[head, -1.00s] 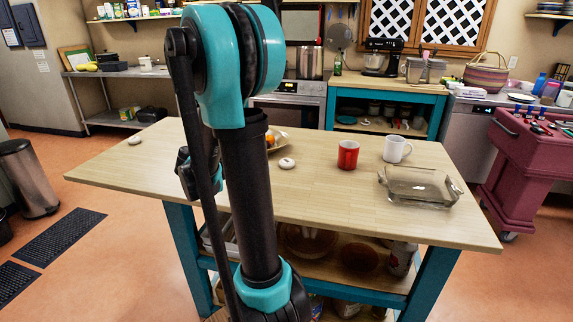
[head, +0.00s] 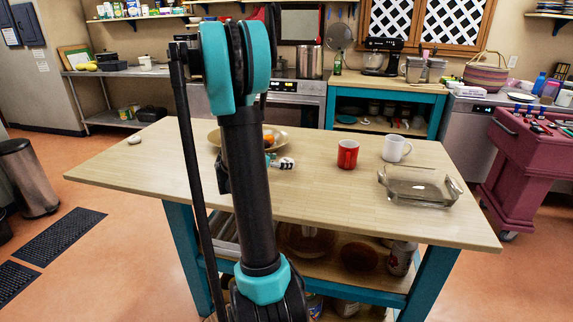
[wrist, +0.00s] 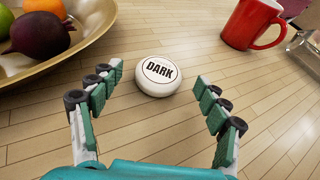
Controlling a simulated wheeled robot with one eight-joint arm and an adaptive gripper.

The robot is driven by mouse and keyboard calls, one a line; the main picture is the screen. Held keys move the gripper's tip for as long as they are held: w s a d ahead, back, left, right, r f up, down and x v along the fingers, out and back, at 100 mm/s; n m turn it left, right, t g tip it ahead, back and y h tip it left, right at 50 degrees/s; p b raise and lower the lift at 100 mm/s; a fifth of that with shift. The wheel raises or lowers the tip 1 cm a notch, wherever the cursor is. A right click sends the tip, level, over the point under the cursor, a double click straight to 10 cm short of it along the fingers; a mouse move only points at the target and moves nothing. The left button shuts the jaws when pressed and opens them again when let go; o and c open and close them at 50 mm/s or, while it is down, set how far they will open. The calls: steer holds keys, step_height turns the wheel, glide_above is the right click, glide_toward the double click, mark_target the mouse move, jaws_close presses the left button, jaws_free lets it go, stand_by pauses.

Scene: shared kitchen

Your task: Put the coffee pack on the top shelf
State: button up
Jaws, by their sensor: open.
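The coffee pack (wrist: 158,76) is a small round white puck with "DARK" printed on top. It lies flat on the wooden island table (head: 330,205). In the wrist view it sits just ahead of and between my fingertips, with no contact that I can see. My gripper (wrist: 158,82) is open and empty, its teal-padded fingers spread to either side. In the head view my gripper (head: 281,163) is low over the table and largely covers the pack. Wall shelves with goods show at the upper left (head: 160,15) and upper right (head: 550,15); which is the top shelf is unclear.
A fruit bowl (wrist: 75,62) stands close left of my gripper. A red mug (head: 347,154), a white mug (head: 396,149) and a glass dish (head: 418,187) stand to the right. Another small white round object (head: 134,140) lies at the table's left. The table front is clear.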

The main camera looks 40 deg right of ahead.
mark_target(284, 161)
steer(key=shift+x, duration=1.1)
steer(key=shift+c, duration=0.6)
steer(key=c, duration=1)
steer(key=shift+r, duration=0.15)
step_height(284, 161, up, 20)
steer(key=shift+f, duration=0.1)
